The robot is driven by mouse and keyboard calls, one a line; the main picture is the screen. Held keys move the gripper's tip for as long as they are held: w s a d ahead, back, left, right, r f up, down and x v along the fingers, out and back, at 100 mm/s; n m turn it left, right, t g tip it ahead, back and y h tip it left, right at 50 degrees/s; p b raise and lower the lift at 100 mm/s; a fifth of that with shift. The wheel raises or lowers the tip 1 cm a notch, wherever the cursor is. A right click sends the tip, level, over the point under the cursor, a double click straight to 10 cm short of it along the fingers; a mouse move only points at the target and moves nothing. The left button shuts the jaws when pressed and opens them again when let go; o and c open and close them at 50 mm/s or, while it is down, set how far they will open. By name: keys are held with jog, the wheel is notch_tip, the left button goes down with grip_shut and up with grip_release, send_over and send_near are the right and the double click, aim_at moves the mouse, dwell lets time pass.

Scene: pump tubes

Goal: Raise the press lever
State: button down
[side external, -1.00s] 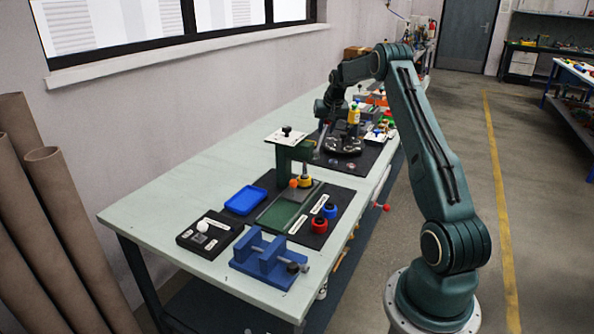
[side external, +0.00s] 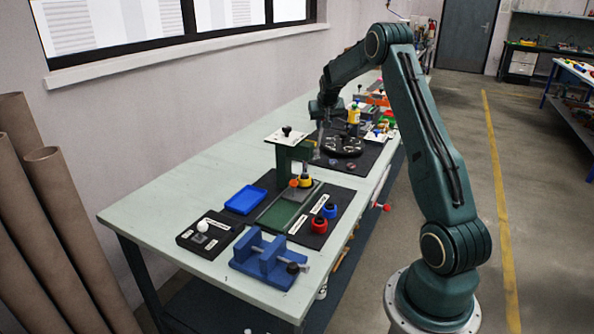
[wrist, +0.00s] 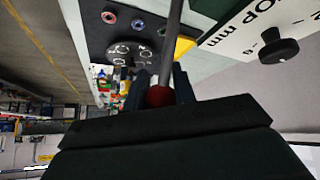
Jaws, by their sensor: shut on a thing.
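The green press (side external: 292,165) stands on a dark mat in the middle of the bench, with a white top plate (side external: 287,137) and a black knob on it. In the wrist view the plate (wrist: 250,38) shows "TOP mm" lettering and its black knob (wrist: 279,51). The press lever is a grey rod (wrist: 173,45) with a red ball knob (wrist: 158,97). My gripper (wrist: 161,84) is shut on the red knob, a finger on each side. In the side view my gripper (side external: 319,112) is small beside the press; the knob cannot be made out there.
A round black holder (side external: 343,145) stands behind the press, with a yellow bottle (side external: 353,113) near it. A blue tray (side external: 245,199), a blue vise (side external: 268,256) and red and blue rings (side external: 324,216) are in front. Bare bench lies left of the press.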

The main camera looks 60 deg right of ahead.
jog(key=a+h, duration=0.1)
jog(key=a+r+h, duration=0.1)
jog(key=h, duration=0.1)
jog(key=shift+a+r+n, duration=0.3)
jog(key=shift+a+r+n+t+h, duration=0.2)
jog(key=shift+a+r+t+h, duration=0.05)
jog(key=shift+a+h, duration=0.75)
jog(key=shift+a+r+n+t+h, duration=0.25)
jog(key=shift+a+h, duration=0.6)
jog(key=shift+h, duration=0.25)
jog(key=c, duration=1.1)
grip_release()
jog(key=shift+c, duration=0.2)
jog(key=shift+a, duration=0.15)
jog(key=v, duration=1.3)
jog(key=shift+a, duration=0.3)
jog(key=shift+r, duration=0.2)
